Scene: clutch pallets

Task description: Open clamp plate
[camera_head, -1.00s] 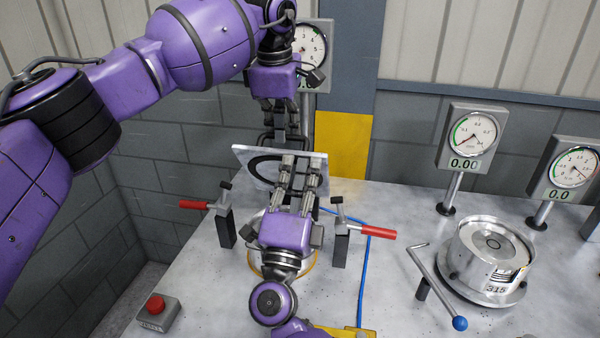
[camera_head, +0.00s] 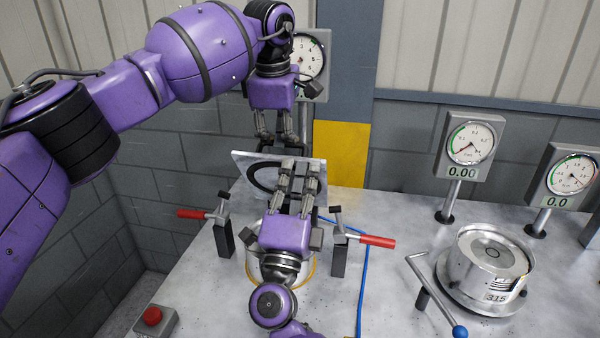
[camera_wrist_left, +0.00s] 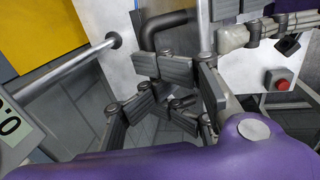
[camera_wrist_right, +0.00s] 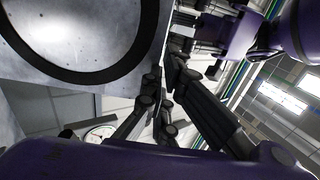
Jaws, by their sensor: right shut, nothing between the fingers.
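The clamp plate (camera_head: 240,160) is a square pale metal plate with a black ring on its face. It stands raised and steeply tilted above the round station at the table's back left. It fills the upper left of the right wrist view (camera_wrist_right: 22,18). My right gripper (camera_head: 300,166) is in front of the plate, fingers shut and empty. In the right wrist view its fingertips (camera_wrist_right: 163,72) lie close to the plate's edge; contact is unclear. My left gripper (camera_head: 277,143) is behind the plate's top edge, fingers spread. A dark bent handle (camera_wrist_left: 155,30) is near its fingers.
Toggle clamps with red handles (camera_head: 190,213) (camera_head: 378,241) flank the station. A blue hose (camera_head: 363,280) runs to its right. A round metal unit (camera_head: 488,262) with a blue-knobbed lever (camera_head: 459,331) stands at right. Gauges (camera_head: 470,145) line the back. A red button box (camera_head: 152,318) is front left.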

